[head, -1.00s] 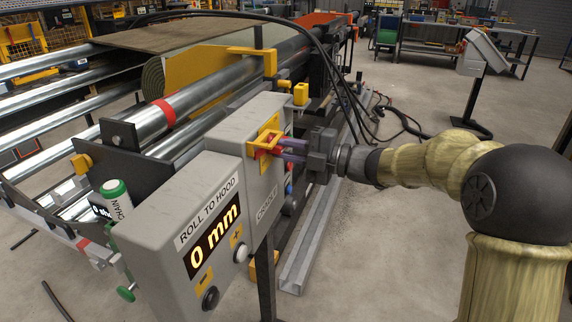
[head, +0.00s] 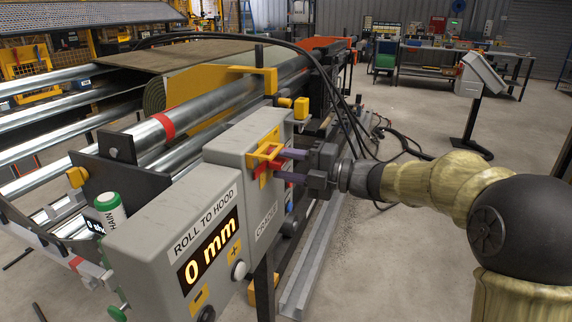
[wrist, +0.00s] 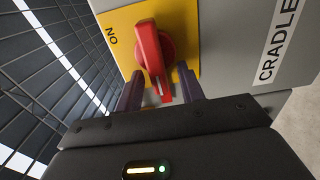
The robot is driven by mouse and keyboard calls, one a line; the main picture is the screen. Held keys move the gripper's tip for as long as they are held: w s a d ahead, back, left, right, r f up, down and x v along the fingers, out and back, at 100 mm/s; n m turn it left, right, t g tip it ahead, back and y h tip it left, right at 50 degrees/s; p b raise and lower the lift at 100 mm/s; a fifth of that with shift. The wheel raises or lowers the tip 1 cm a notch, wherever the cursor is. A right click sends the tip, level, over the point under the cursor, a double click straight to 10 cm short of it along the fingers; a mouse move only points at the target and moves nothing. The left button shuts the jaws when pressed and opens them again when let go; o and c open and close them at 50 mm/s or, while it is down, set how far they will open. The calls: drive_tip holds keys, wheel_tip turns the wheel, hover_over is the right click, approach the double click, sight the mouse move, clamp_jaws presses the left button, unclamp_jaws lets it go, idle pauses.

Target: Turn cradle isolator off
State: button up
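The cradle isolator is a red rotary handle (wrist: 153,55) on a yellow plate (wrist: 187,30) on the grey control box. In the wrist view the handle's long end points down towards my gripper (wrist: 160,82), away from the "ON" mark at upper left. My gripper's two dark fingers stand apart, one on each side of the handle, with gaps visible between. In the head view my gripper (head: 291,166) reaches the isolator from the right. No "OFF" mark is visible.
The grey box (head: 179,246) carries a display reading 0 mm, plus and minus buttons and a "CRADLE" label. Black cables (head: 340,95) hang close behind my gripper. Open floor lies at right.

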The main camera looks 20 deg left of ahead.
drive_tip(key=s+d+p, duration=0.1)
drive_tip(key=d, duration=1.6)
drive_tip(key=shift+s+d, duration=0.2)
drive_tip(key=shift+w, duration=0.1)
